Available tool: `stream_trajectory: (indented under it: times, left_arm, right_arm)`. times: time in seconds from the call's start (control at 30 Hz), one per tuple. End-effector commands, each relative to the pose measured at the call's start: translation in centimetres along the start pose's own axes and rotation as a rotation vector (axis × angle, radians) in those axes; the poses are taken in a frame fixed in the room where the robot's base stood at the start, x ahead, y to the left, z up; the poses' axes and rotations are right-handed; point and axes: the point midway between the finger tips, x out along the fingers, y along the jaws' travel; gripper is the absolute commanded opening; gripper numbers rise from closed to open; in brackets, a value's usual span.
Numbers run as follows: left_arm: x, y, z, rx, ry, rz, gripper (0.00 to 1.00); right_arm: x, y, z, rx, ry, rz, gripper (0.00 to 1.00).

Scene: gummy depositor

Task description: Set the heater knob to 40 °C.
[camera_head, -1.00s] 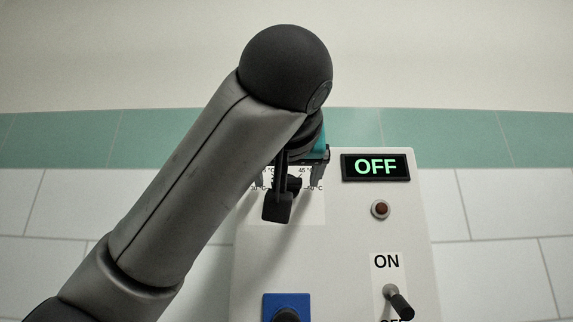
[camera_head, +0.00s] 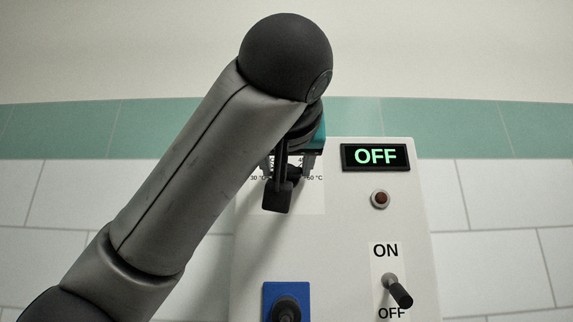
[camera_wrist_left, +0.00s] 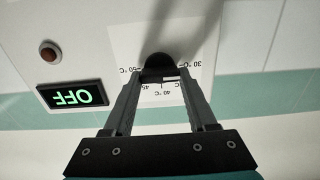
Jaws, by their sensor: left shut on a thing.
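The heater knob (camera_wrist_left: 158,63) is a dark round-ended knob on a white dial plate (camera_wrist_left: 196,38) in the left wrist view, which shows the panel upside down. The plate reads 30 °C at right, 40 and 45 along the lower edge and 50 °C at left. My left gripper (camera_wrist_left: 160,75) has its two fingers closed on the knob's sides. In the head view my left gripper (camera_head: 290,168) and arm cover the knob and much of the dial (camera_head: 312,200). The knob's pointer direction cannot be made out. My right gripper is not in view.
The display (camera_head: 376,157) reads OFF, above a dark red lamp (camera_head: 380,199). A toggle switch (camera_head: 398,290) points down toward its OFF label. A blue plate (camera_head: 271,290) with a black control sits low on the panel (camera_head: 340,245). A tiled wall stands behind.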

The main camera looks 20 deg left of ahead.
Motion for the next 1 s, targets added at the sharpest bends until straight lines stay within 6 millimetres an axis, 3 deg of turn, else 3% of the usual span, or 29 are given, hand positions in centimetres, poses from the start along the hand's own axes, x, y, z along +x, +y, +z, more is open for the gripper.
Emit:
stream_trajectory:
  times: [0.1, 0.47, 1.0]
  left_arm:
    - [0.0, 0.0, 0.0, -0.001, 0.0, -0.001, 0.02]
    - [0.0, 0.0, 0.0, 0.066, 0.0, -0.001, 0.02]
    - [0.0, 0.2, 0.1, 0.516, 0.001, -0.001, 0.02]
  right_arm:
    - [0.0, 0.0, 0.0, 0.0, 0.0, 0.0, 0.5]
    - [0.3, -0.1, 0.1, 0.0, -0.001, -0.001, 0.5]
    - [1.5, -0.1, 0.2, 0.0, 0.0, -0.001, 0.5]
